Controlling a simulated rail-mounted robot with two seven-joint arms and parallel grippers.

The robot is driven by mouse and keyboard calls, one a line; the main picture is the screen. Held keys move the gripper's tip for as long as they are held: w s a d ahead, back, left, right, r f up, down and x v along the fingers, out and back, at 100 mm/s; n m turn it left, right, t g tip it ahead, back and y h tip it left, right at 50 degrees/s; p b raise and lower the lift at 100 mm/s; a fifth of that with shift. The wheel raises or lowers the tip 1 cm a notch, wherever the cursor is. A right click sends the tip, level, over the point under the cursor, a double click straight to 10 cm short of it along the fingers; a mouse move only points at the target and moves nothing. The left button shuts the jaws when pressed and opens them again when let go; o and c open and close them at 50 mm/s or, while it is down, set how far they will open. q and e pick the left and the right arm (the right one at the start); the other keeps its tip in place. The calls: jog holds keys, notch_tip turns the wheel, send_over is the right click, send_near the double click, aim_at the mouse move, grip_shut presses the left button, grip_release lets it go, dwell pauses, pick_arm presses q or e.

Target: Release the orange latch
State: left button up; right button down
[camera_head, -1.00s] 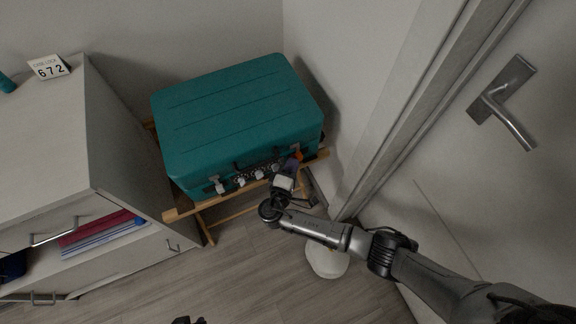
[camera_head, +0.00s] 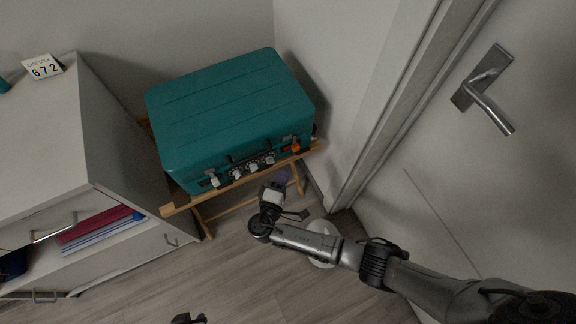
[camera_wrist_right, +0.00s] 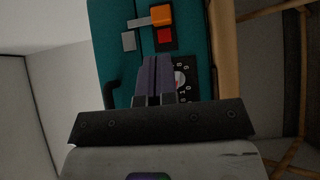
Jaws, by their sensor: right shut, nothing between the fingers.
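The teal suitcase (camera_head: 230,110) lies closed on a wooden rack. Its orange latch (camera_head: 295,146) is at the right end of the front face, with a small red patch beside it. In the right wrist view the orange latch (camera_wrist_right: 161,16) is near the top, above the red patch (camera_wrist_right: 164,37) and beside a metal tab (camera_wrist_right: 128,41). My right gripper (camera_head: 284,177) is shut and empty, in front of the case and apart from the latch. In the wrist view its fingertips (camera_wrist_right: 157,62) overlap the case front beside a number dial (camera_wrist_right: 180,80). A dark tip of my left gripper (camera_head: 187,319) shows at the bottom edge; its jaws are unclear.
Several dials and another latch (camera_head: 214,181) line the case front. The wooden rack (camera_head: 185,205) juts out below. A white cabinet (camera_head: 50,140) with a sign reading 672 (camera_head: 42,67) stands left. A door with a handle (camera_head: 487,91) is right. Floor in front is clear.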

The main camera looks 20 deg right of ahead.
jog(key=shift+v, duration=1.15)
jog(key=shift+w, duration=0.15)
